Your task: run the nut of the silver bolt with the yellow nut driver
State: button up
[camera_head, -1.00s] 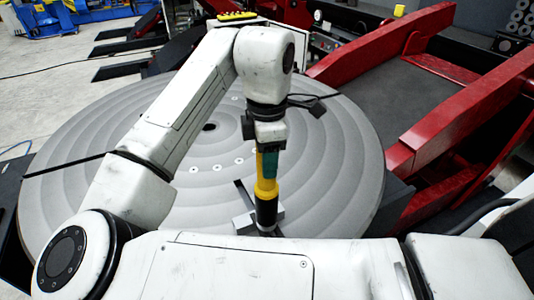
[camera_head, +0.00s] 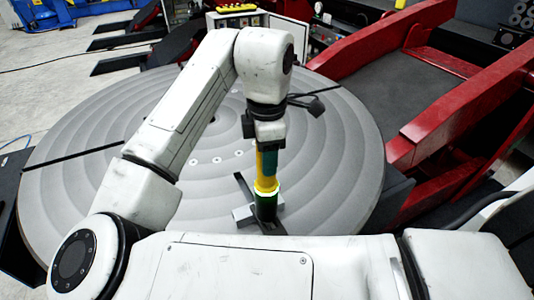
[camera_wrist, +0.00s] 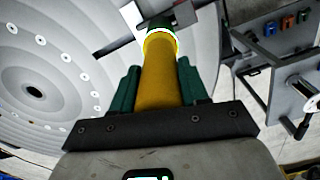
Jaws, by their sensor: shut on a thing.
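The yellow nut driver (camera_head: 266,184) stands about upright under my gripper (camera_head: 267,158) in the head view. My gripper is shut on its yellow body, with teal fingers on both sides in the wrist view (camera_wrist: 158,84). A bright ring glows around the driver, and the part below it looks dark green. The driver's lower end is at a grey clamp block (camera_head: 244,214) on the round table. The silver bolt and its nut are not visible; the driver and my arm hide that spot. I cannot tell whether the driver touches the nut.
The large grey round table (camera_head: 90,185) has ring grooves and a row of small holes. A dark bar lies across its left edge. Red frame beams (camera_head: 455,95) stand at the right. In the wrist view, a grey panel (camera_wrist: 280,60) with coloured parts stands at the right.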

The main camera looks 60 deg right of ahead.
jog(key=shift+r+p, duration=0.15)
jog(key=shift+p, duration=0.35)
dwell(0.3)
jog(key=shift+r, duration=0.8)
jog(key=shift+r+p, duration=0.3)
jog(key=shift+r, duration=1.65)
